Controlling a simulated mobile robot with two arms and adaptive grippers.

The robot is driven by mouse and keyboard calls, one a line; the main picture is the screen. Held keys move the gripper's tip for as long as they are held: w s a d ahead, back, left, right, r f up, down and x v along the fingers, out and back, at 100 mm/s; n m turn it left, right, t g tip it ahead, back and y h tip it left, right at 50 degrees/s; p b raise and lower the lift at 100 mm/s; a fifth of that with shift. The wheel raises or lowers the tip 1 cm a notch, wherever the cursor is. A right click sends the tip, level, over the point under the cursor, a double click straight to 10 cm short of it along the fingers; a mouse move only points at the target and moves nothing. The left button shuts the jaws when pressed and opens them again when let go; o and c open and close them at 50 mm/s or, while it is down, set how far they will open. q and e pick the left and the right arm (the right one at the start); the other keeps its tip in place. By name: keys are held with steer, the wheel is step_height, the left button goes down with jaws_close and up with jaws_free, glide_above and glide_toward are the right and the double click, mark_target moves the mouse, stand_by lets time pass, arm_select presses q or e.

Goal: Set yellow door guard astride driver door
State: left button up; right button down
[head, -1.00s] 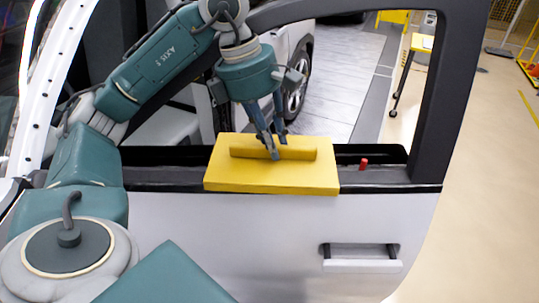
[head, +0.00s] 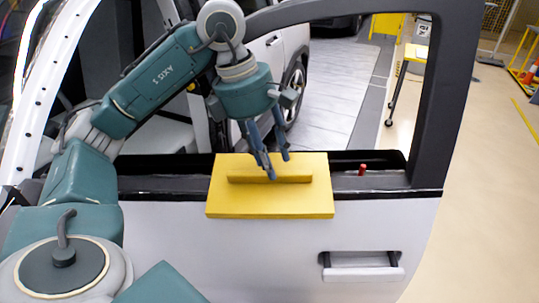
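The yellow door guard (head: 270,202) lies across the window sill of the driver door (head: 230,245). Its front part overlaps the top of the white outer panel. A raised yellow ridge (head: 295,179) runs along its top. My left gripper (head: 278,168) is just above this ridge with its fingers apart. The front fingertip is in front of the ridge or touching it; the rear fingertip is above and behind it with a visible gap. What lies under the guard is hidden. My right gripper is not in view.
A red pin (head: 362,169) stands on the sill to the right of the guard. The dark window frame (head: 435,90) rises at the right. A door handle (head: 362,266) sits below.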

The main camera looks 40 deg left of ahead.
arm_select(q)
steer(key=shift+r+p, duration=0.45)
steer(key=shift+r, duration=0.05)
steer(key=v, duration=0.2)
steer(key=shift+a+r, duration=0.1)
steer(key=shift+r, duration=0.25)
steer(key=p+v, duration=0.3)
steer(key=v, duration=0.6)
steer(key=shift+s+f, duration=0.1)
